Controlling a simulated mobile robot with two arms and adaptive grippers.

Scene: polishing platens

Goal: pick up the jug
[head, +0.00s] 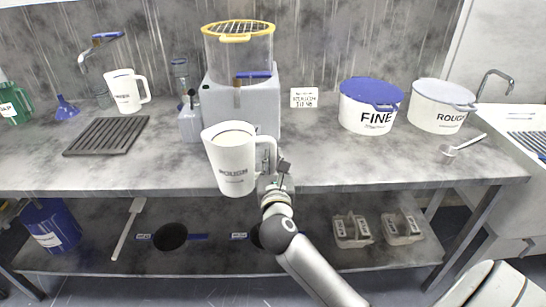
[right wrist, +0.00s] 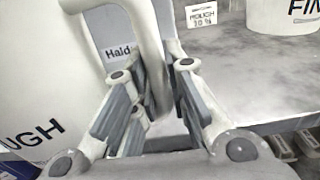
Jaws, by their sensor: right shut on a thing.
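A white jug marked ROUGH (head: 230,165) is in the middle of the head view, upright or nearly so, in front of the grey machine. Its base overlaps the bench's front edge in the picture and appears clear of the top. My right gripper (head: 276,172) is shut on its handle, on the jug's right side. In the right wrist view the handle (right wrist: 150,50) runs down between the fingers (right wrist: 155,95), with the jug's body (right wrist: 35,90) at the left. A second white jug, marked FINE (head: 125,92), stands at the back left of the bench. My left gripper is not in view.
A grey machine (head: 255,100) stands behind the held jug. A dark slatted mat (head: 105,137) lies left, a scoop (head: 465,146) right. The lower shelf (head: 310,245) holds grey trays.

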